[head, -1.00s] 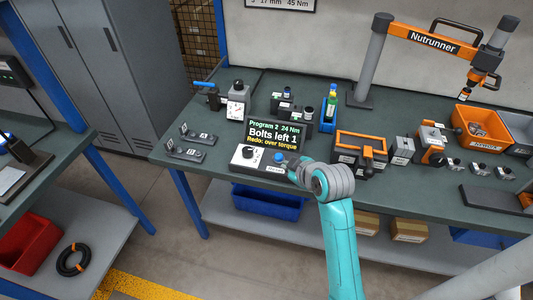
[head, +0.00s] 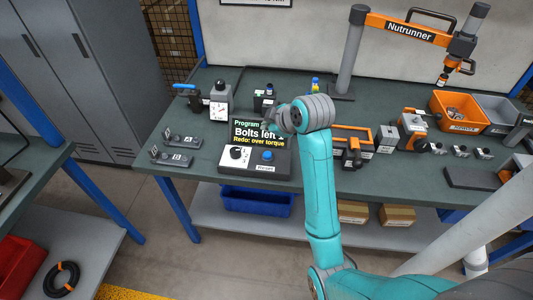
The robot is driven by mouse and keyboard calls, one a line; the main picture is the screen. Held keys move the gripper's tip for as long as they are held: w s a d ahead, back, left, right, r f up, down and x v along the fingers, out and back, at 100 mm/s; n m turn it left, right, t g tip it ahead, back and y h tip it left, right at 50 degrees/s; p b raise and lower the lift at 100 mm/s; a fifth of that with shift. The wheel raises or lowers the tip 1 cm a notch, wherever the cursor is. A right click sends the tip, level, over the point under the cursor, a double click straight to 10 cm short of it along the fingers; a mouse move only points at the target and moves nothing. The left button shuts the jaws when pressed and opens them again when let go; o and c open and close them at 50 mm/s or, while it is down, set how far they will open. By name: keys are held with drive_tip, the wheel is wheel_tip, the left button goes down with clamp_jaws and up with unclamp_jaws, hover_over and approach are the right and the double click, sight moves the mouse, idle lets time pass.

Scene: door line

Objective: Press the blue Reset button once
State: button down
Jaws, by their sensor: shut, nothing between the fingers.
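The blue Reset button (head: 267,156) sits on the right of the sloped front of a dark control box (head: 281,168), above a white label reading "Reset". A black knob (head: 236,153) on a white plate is to its left. The box's screen (head: 257,131) reads "Program", "Bolts left" and "Redo: over torque"; my arm covers its right part. My gripper (head: 268,116) is in front of the screen's upper right in this view, above and behind the button and apart from it. It is small and partly hidden by my wrist, with its fingers shut and empty.
The Nutrunner arm (head: 410,31) overhangs the back right. Orange bin (head: 457,113) lies far right.

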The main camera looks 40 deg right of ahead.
sight(268, 155)
drive_tip(key=shift+f, duration=4.4)
drive_tip(key=shift+f, duration=0.15)
drive_tip(key=shift+f, duration=0.25)
drive_tip(key=shift+f, duration=0.5)
drive_tip(key=shift+r, duration=0.95)
drive_tip(key=shift+r, duration=2.5)
